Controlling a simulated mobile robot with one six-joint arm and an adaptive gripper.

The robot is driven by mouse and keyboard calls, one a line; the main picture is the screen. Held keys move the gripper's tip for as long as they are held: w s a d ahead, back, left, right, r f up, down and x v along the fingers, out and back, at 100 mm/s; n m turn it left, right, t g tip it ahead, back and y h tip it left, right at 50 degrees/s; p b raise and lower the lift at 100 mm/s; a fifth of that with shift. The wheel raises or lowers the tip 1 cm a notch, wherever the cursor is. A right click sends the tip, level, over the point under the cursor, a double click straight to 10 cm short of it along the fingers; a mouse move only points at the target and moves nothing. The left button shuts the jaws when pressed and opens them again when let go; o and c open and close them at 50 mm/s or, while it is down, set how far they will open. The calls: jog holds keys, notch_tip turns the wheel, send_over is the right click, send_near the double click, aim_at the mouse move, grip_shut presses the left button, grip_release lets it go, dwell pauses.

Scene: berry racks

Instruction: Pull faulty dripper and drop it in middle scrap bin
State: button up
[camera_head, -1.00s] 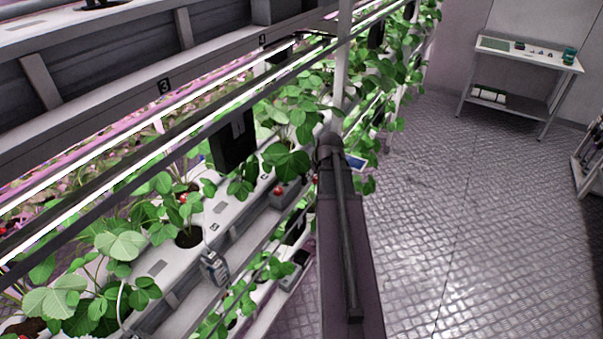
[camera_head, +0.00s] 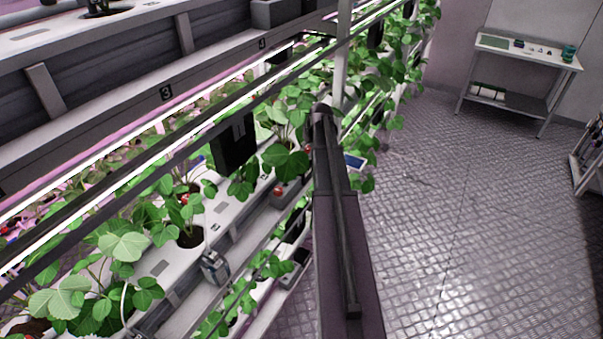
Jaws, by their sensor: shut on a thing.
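My arm (camera_head: 335,215) stands in front of the rack's right part, and its far end is by the upright post. My gripper does not show, and I cannot see what its jaws hold. No dripper can be told apart as the faulty one. Thin pale tubes (camera_head: 208,237) run by the plants on the middle shelf. A grey box (camera_head: 292,192) on that shelf, partly behind leaves and my arm, may be the middle scrap bin. Another grey box (camera_head: 275,14) stands on the top shelf. Something dark and box-like (camera_head: 298,257) sits lower down, partly hidden.
Strawberry plants with broad leaves (camera_head: 125,245) crowd the shelves. A black panel (camera_head: 235,147) hangs under the light bars (camera_head: 140,140). The metal floor (camera_head: 430,220) is open at right, before a bench (camera_head: 515,50).

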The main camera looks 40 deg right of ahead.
jog(key=shift+f, duration=0.15)
jog(key=shift+f+b, duration=2.85)
jog(key=shift+b, duration=0.15)
jog(key=o, duration=0.8)
jog(key=shift+r, duration=0.1)
